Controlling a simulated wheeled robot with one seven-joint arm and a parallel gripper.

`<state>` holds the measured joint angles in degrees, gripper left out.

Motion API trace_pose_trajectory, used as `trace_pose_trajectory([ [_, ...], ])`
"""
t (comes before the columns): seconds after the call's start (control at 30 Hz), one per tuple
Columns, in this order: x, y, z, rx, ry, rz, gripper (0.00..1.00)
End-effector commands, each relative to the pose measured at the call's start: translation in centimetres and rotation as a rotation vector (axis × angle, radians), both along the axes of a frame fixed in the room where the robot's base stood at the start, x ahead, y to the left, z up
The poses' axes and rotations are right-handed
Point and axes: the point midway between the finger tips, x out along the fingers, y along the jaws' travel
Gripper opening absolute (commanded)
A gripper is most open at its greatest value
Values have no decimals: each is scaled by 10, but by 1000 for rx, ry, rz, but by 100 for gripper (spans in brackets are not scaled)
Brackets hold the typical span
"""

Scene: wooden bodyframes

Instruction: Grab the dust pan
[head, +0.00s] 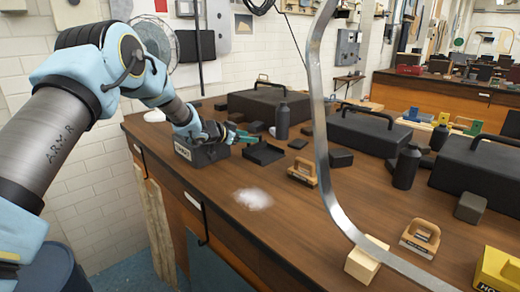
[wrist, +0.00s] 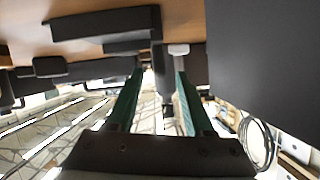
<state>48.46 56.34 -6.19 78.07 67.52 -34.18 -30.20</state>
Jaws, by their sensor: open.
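A black, shallow, tray-like thing that looks like the dust pan (head: 264,152) lies on the wooden workbench in the head view. What appears to be the same dark pan (wrist: 100,28) shows at the upper left of the wrist view, apart from the fingers. My gripper (head: 246,136) has green fingers and is just left of and above the pan. In the wrist view my gripper (wrist: 160,80) is open, with nothing clearly held between its fingers. I cannot tell which part of the pan is its handle.
A dark labelled box (head: 209,156) stands beneath my wrist. A white powder patch (head: 253,199) lies on the bench (head: 240,225). A black bottle (head: 282,121) and black case (head: 262,103) stand behind the pan. A curved metal strip (head: 320,130) rises at the right.

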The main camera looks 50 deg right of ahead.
Motion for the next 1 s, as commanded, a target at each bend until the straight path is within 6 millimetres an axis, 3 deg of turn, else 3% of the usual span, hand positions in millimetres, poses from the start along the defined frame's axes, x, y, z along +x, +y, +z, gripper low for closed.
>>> trace_pose_trajectory([
  [0.2, 0, -26, -9, 0, 0, -1, 52],
  [0.53, 0, -32, -13, 0, 1, 0, 52],
  [1.0, 0, -31, -13, 0, 0, 0, 0],
])
